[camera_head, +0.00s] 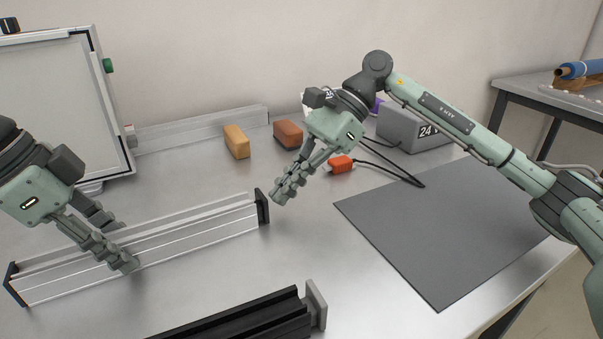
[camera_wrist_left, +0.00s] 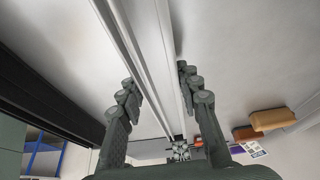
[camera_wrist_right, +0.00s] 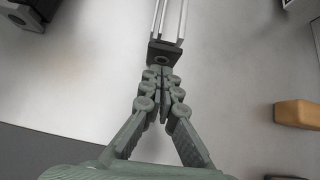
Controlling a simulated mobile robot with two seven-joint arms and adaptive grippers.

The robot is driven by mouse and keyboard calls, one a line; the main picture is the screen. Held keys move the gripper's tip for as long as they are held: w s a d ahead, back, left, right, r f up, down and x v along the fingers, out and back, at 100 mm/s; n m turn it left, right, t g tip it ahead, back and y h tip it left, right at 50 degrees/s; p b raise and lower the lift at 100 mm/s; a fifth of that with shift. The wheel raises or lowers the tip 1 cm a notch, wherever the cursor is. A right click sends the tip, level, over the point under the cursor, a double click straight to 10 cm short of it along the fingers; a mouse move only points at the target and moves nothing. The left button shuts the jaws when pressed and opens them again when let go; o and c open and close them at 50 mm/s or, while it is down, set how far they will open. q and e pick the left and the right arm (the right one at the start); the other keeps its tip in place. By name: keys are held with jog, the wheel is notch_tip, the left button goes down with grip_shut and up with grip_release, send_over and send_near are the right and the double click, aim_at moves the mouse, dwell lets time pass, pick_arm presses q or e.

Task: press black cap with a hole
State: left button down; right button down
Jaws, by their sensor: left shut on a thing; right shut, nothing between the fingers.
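A silver aluminium profile (camera_head: 190,239) lies on the grey table with a black end cap at each end. The right-end black cap (camera_head: 262,206) also shows in the right wrist view (camera_wrist_right: 164,53), where a round hole is visible in it. The left-end black cap (camera_head: 15,283) is at the far left. My left gripper (camera_head: 122,245) is shut on the silver profile, its fingers on either side, as the left wrist view (camera_wrist_left: 160,82) shows. My right gripper (camera_head: 280,196) is shut and empty, its fingertips right at the right-end cap; contact is hard to tell.
A black profile (camera_head: 235,318) with a grey end cap (camera_head: 316,304) lies at the front. A dark mat (camera_head: 440,235) covers the right. Orange (camera_head: 237,141) and brown (camera_head: 288,134) blocks, an orange connector (camera_head: 339,165) and a grey box (camera_head: 412,128) stand behind. A framed panel (camera_head: 60,105) is back left.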

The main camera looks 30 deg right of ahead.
aim_at(264, 196)
jog(key=shift+a, duration=0.45)
jog(key=a, duration=0.2)
jog(key=shift+s+a, duration=0.1)
jog(key=shift+a, duration=0.25)
pick_arm(q)
jog(key=shift+d, duration=0.1)
pick_arm(e)
jog(key=shift+a, duration=0.1)
pick_arm(q)
jog(key=shift+d, duration=0.1)
pick_arm(e)
jog(key=d, duration=0.3)
jog(key=d+r, duration=0.1)
jog(key=d, duration=0.1)
jog(key=shift+w+d, duration=0.2)
jog(key=shift+d, duration=0.05)
pick_arm(q)
jog(key=shift+a, duration=0.2)
pick_arm(e)
jog(key=v, duration=0.8)
jog(key=shift+d+r, duration=0.2)
jog(key=shift+d, duration=0.05)
